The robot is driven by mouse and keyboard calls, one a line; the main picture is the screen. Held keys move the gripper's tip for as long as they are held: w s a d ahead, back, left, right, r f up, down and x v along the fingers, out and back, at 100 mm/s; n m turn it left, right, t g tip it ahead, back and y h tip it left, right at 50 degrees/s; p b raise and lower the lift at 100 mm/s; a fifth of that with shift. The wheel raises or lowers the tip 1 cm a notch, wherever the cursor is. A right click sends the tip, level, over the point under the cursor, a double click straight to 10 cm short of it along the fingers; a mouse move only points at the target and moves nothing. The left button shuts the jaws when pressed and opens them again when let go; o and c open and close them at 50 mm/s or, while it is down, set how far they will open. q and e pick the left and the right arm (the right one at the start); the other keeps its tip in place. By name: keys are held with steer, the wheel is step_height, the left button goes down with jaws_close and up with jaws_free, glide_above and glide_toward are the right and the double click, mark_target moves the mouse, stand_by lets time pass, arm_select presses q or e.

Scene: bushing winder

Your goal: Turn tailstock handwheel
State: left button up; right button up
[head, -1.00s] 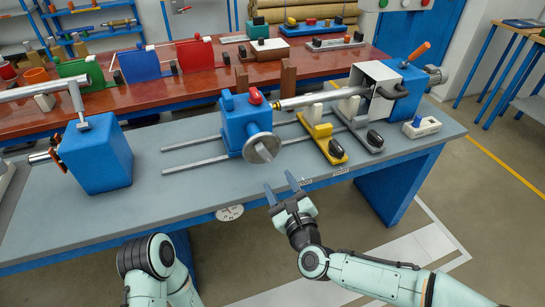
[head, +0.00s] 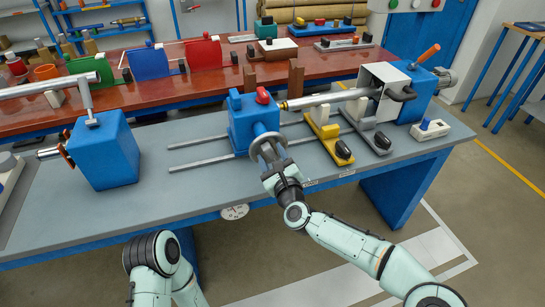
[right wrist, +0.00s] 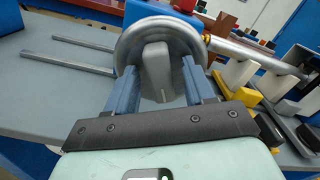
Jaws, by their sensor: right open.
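The blue tailstock (head: 243,125) stands on two rails on the grey bench, with a red knob on top. Its grey handwheel (head: 268,147) faces me. In the right wrist view the handwheel (right wrist: 127,55) shows a flat grey grip bar (right wrist: 157,72) across its hub. My right gripper (head: 272,165) is at the handwheel. In the right wrist view its two blue-grey fingers (right wrist: 160,85) are open, one on each side of the grip bar, with gaps visible. My left arm shows at the bottom of the head view, but its gripper is out of view.
A metal shaft (head: 325,97) runs right from the tailstock to the blue headstock (head: 418,93). Yellow (head: 328,137) and grey clamps sit just right of the tailstock. A blue block (head: 102,152) stands at the bench's left.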

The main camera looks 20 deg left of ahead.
steer(key=shift+c, duration=0.3)
jaws_close()
